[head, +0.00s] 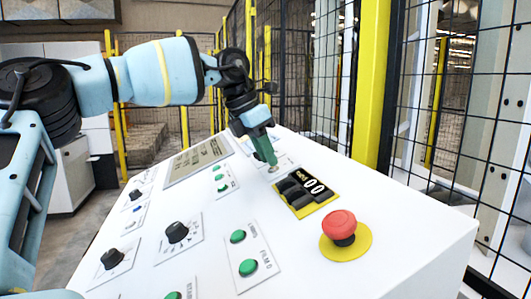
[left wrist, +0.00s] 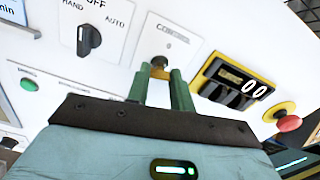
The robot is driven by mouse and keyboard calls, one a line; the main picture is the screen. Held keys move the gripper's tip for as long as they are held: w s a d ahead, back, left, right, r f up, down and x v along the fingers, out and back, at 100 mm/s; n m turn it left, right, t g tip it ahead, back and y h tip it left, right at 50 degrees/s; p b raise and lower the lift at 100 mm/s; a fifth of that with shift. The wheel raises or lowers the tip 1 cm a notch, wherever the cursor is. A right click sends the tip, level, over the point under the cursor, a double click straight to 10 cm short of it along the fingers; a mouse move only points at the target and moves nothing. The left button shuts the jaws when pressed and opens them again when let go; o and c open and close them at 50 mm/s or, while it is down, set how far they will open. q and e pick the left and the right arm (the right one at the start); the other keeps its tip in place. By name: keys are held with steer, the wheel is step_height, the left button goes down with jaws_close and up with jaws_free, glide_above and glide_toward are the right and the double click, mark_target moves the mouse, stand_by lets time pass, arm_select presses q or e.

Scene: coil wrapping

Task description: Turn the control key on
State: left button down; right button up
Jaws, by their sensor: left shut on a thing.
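The control key switch (left wrist: 160,62) sits on a white plate marked CONTROL on the sloped white panel. In the left wrist view my left gripper (left wrist: 160,75) has its two green fingers at the key, shut on it from either side. Most of the key is hidden between the fingertips; a yellowish part shows there. In the head view the left gripper (head: 270,163) reaches down to the same plate, beyond the counter. Which way the key is turned cannot be told. My right gripper is in neither view.
The white control panel (head: 330,270) carries a black counter (head: 304,187) just right of the gripper and a red emergency button (head: 340,225) nearer. Green buttons (head: 238,236) and black rotary knobs (head: 177,232) stand to the left. A black mesh fence with yellow posts (head: 371,80) rises behind.

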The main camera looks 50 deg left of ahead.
arm_select(q)
steer(key=shift+m, duration=1.1)
steer(key=c, duration=1.2)
jaws_free()
steer(key=v, duration=0.8)
steer(key=shift+f, duration=0.1)
